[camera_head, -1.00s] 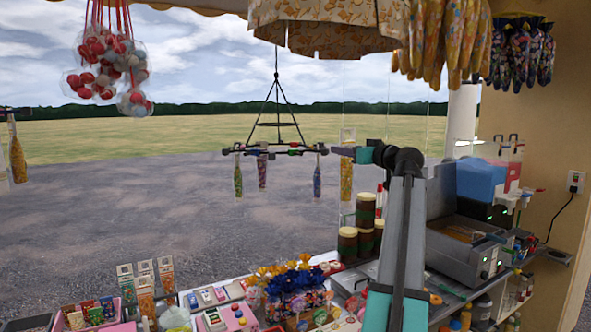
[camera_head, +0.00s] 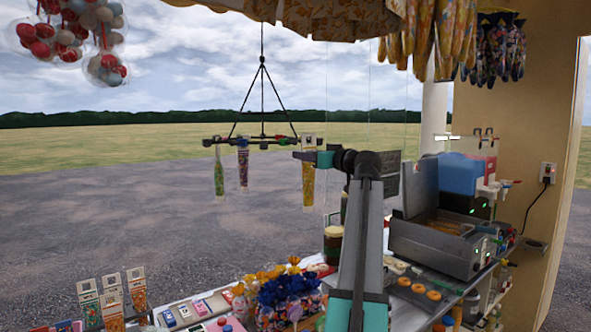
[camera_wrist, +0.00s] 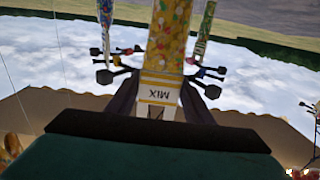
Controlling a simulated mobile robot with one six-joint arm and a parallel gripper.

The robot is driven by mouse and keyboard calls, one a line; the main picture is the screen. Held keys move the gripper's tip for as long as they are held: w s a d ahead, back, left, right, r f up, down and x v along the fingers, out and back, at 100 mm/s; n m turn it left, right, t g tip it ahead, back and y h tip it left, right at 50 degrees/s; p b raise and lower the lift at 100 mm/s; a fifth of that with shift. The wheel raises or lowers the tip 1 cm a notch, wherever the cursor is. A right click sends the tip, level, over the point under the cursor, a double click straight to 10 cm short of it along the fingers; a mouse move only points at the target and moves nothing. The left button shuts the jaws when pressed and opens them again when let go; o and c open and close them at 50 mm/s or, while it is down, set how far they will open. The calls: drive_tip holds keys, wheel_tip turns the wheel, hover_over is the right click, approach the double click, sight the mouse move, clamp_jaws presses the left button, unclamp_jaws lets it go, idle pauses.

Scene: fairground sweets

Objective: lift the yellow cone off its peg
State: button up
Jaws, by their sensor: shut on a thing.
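The yellow cone (camera_head: 308,186) is a clear tapered bag of yellow sweets, hanging upright by its white header card at the right end of the hanging rack (camera_head: 225,140). In the wrist view the yellow cone (camera_wrist: 168,40) appears upside down, its card reading "MIX". My gripper (camera_head: 309,157) is shut on this card; in the wrist view its dark fingers (camera_wrist: 158,104) flank the card. I cannot tell whether the card is still on its peg. A green cone (camera_head: 219,172) and a purple cone (camera_head: 243,166) hang on the left of the rack.
The rack hangs from a cord below the patterned canopy (camera_head: 330,18). Below stands a counter with blue-wrapped sweets (camera_head: 288,295), a brown jar (camera_head: 333,245) and a fryer (camera_head: 440,238). Open air lies left of the rack.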

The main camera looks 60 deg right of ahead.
drive_tip(key=shift+w+f+b, duration=0.4)
drive_tip(key=shift+w+f, duration=0.2)
drive_tip(key=shift+f, duration=0.15)
drive_tip(key=shift+r, duration=0.15)
